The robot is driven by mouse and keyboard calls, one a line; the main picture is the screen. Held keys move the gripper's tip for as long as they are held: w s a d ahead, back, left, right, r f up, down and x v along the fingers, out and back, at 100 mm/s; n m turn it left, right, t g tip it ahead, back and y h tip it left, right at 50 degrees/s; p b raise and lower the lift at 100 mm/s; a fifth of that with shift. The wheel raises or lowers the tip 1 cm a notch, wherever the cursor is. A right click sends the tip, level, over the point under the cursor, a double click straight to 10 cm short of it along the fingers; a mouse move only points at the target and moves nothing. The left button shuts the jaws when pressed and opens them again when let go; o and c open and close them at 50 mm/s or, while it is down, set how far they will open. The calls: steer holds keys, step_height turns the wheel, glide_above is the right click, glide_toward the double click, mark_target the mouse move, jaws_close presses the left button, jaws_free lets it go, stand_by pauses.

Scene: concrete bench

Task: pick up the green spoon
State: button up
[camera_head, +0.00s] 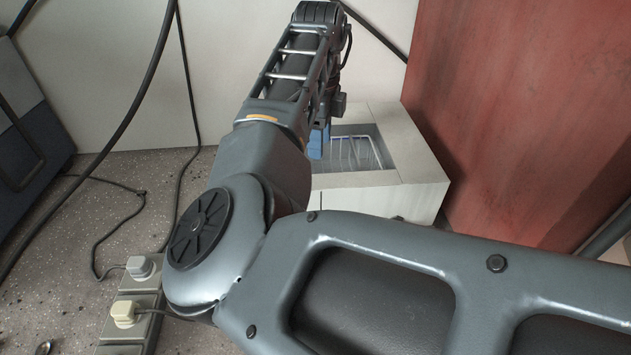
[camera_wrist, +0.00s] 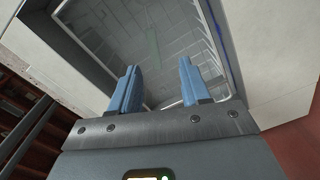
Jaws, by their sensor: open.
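A faint green strip (camera_wrist: 153,47), which looks like the green spoon, shows in the wrist view inside the recess, just beyond my fingertips. It is dim, and I cannot make out its bowl or handle clearly. My gripper (camera_wrist: 159,66) has two blue fingers spread apart with nothing between them, pointing into the recess. In the head view my gripper (camera_head: 319,143) is at the left side of the box's opening, partly hidden by my arm. I cannot make out the spoon in the head view.
A pale box (camera_head: 424,168) with a recessed opening and thin wire lines inside stands against the wall. A red panel (camera_head: 520,110) rises close on its right. Cables and a power strip (camera_head: 130,318) lie to the left.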

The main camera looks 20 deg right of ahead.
steer(key=shift+s+a+f, duration=0.25)
steer(key=shift+a+f, duration=0.05)
steer(key=shift+f, duration=0.1)
steer(key=f, duration=0.7)
steer(key=shift+w+a+f+p, duration=0.1)
steer(key=shift+w+a+p, duration=0.1)
steer(key=shift+a+p, duration=0.15)
steer(key=shift+c, duration=0.3)
jaws_close()
